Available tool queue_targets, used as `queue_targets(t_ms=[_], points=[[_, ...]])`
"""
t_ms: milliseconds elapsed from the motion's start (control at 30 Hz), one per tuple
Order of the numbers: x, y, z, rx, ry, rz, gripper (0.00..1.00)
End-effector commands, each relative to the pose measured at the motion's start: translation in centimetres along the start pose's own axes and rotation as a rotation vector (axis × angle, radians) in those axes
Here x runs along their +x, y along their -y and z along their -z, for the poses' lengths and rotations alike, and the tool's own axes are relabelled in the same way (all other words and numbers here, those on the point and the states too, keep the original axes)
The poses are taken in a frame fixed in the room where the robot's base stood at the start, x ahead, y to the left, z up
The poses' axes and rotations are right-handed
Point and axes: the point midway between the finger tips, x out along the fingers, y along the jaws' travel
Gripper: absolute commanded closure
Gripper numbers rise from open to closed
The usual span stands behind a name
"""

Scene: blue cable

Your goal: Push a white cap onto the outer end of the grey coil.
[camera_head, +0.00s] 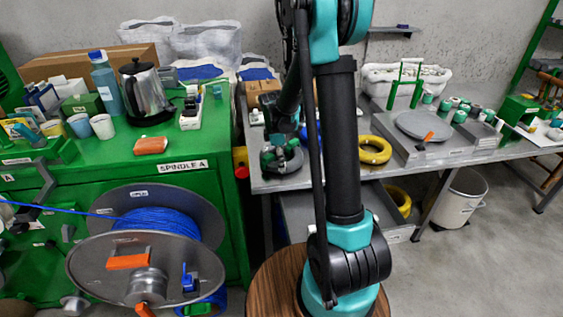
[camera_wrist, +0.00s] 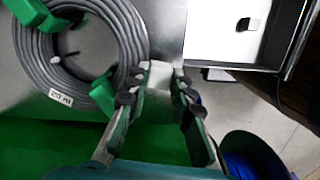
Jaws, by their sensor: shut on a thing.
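The grey coil (camera_wrist: 127,40) lies flat at the upper left of the wrist view, with green clips (camera_wrist: 103,94) around it and a "20 m" label. It also shows on the grey bench in the head view (camera_head: 268,163), partly behind my arm. My gripper (camera_wrist: 162,88) is beside the coil's right edge, its fingers closed in on a small whitish piece, apparently the white cap (camera_wrist: 160,70). The coil's outer end is not clear; it may be hidden by the left fingertip.
A shallow tray with a white floor (camera_wrist: 218,38) and a small black piece lies right of my gripper. A yellow coil (camera_head: 375,150) and a grey block (camera_head: 425,148) stand right of my arm. A green cabinet (camera_head: 200,150) and a blue cable spool (camera_head: 160,222) are left.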

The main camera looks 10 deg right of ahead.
Motion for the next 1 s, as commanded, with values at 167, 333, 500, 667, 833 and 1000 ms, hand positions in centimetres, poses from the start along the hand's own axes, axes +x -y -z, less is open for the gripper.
queue_targets(t_ms=[167, 333, 500, 667, 833, 1000], points=[[0.04, 0.00, 0.01, 0.000, 0.000, 0.000, 0.89], [0.32, -0.02, 0.05, 0.000, 0.000, 0.000, 0.89], [0.39, -0.02, 0.05, 0.000, 0.000, 0.000, 0.89], [0.40, -0.01, 0.05, 0.000, 0.000, 0.000, 0.89], [0.62, -0.01, 0.08, 0.000, 0.000, 0.000, 0.89], [0.79, 0.01, 0.09, 0.000, 0.000, 0.000, 0.89]])
